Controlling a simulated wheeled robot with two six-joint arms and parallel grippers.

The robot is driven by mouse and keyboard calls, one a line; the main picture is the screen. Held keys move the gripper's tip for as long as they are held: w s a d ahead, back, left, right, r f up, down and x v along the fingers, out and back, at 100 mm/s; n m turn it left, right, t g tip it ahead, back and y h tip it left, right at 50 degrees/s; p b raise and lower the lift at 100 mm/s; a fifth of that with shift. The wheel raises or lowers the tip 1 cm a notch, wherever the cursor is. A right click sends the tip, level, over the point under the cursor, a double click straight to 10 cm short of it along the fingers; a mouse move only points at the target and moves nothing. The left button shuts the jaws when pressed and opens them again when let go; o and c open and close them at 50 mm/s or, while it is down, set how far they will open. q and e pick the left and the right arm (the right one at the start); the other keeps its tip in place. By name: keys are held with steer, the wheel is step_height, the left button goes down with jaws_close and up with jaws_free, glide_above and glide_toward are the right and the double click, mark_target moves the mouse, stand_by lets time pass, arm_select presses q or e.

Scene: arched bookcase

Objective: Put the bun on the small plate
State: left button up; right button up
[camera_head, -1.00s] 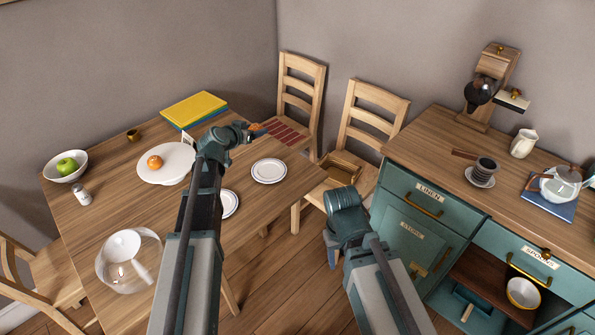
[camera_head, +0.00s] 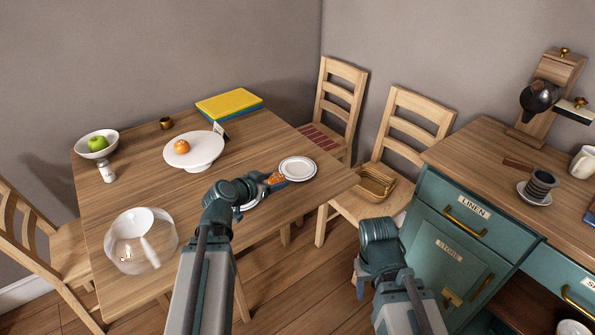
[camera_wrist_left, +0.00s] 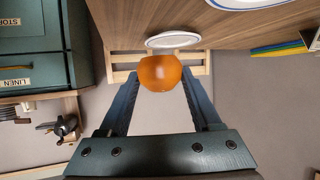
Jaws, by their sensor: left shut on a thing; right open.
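The orange-brown bun (camera_head: 275,177) is between the fingers of my left gripper (camera_head: 273,185). The left wrist view also shows the bun (camera_wrist_left: 160,72) held between both fingertips. In the head view the bun appears beside the left rim of a white plate (camera_head: 298,169) near the table's right edge. Another white plate (camera_head: 246,206) is mostly hidden behind my left gripper. Two plates show partly in the left wrist view, one just beyond the bun. Which plate is the smaller is hard to tell. My right gripper (camera_head: 359,278) is open and empty, away from the table.
A white cake stand (camera_head: 211,152) holds an orange round item. A bowl with a green apple (camera_head: 97,144), a shaker (camera_head: 106,172), books (camera_head: 229,104) and a glass dome (camera_head: 124,260) are on the table (camera_head: 130,200). Chairs and a teal cabinet (camera_head: 435,255) stand to the right.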

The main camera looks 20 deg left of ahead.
arm_select(q)
steer(key=b, duration=0.1)
glide_above(295, 170)
steer(key=shift+w+d+f, duration=0.1)
steer(key=shift+f, duration=0.65)
steer(key=shift+f+b, duration=0.1)
steer(key=shift+b, duration=0.2)
step_height(295, 170, down, 3)
steer(key=b, duration=0.3)
steer(key=shift+f, duration=0.15)
steer(key=shift+f+b, duration=0.2)
steer(key=shift+b, duration=0.15)
steer(key=o, duration=1.4)
steer(key=shift+c, duration=0.2)
steer(key=shift+r, duration=0.15)
steer(key=shift+s+r+p, duration=0.2)
steer(key=shift+r+p, duration=0.05)
steer(key=shift+p, duration=0.15)
steer(key=p+v, duration=0.4)
steer(key=v, duration=0.7)
steer(key=shift+s+p, duration=0.3)
steer(key=shift+p, duration=0.1)
